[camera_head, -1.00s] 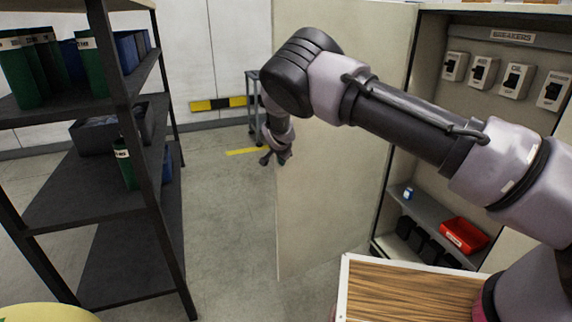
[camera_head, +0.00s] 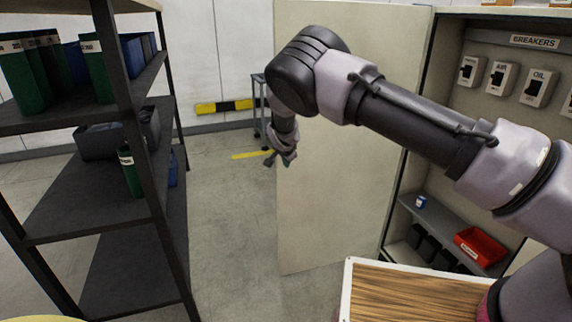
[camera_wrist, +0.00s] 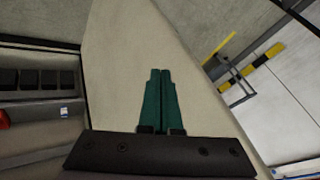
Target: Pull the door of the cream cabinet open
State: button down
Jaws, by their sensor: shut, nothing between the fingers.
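The cream cabinet (camera_head: 452,150) stands at the right in the head view, its inside in plain sight. Its door (camera_head: 330,215) is swung wide open and stands out to the left of the opening. My gripper (camera_head: 280,158) is at the door's free left edge, with my arm reaching across in front of the door. In the wrist view the green fingers of my gripper (camera_wrist: 160,75) are together with nothing between them, in front of the door panel (camera_wrist: 120,50). I cannot tell whether they touch it. The door's handle is not visible.
A dark shelf rack (camera_head: 140,150) with green and blue binders stands at the left. Inside the cabinet are several breaker switches (camera_head: 500,78) and a red bin (camera_head: 480,247). A wood-grained board (camera_head: 410,295) lies in front. Clear floor (camera_head: 230,220) lies between rack and door.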

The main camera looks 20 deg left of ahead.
jog(key=v, duration=1)
jog(key=s+d+r+m+g+y, duration=0.1)
jog(key=s+d+r+g+y, duration=0.15)
jog(key=d+r, duration=2.6)
jog(key=s+d+r+n+t, duration=0.1)
jog(key=s+d+r, duration=0.2)
jog(key=s+d, duration=0.3)
jog(key=s+d+r, duration=0.4)
jog(key=s+d, duration=0.2)
jog(key=s+d+n+h, duration=0.1)
jog(key=s+d, duration=0.2)
jog(key=s, duration=0.4)
jog(key=s+d+n+t+h, duration=0.1)
jog(key=s+d, duration=0.3)
jog(key=s, duration=0.4)
jog(key=shift+s+r, duration=0.15)
jog(key=shift+r, duration=0.1)
jog(key=shift+d+t, duration=0.1)
jog(key=shift+t, duration=0.15)
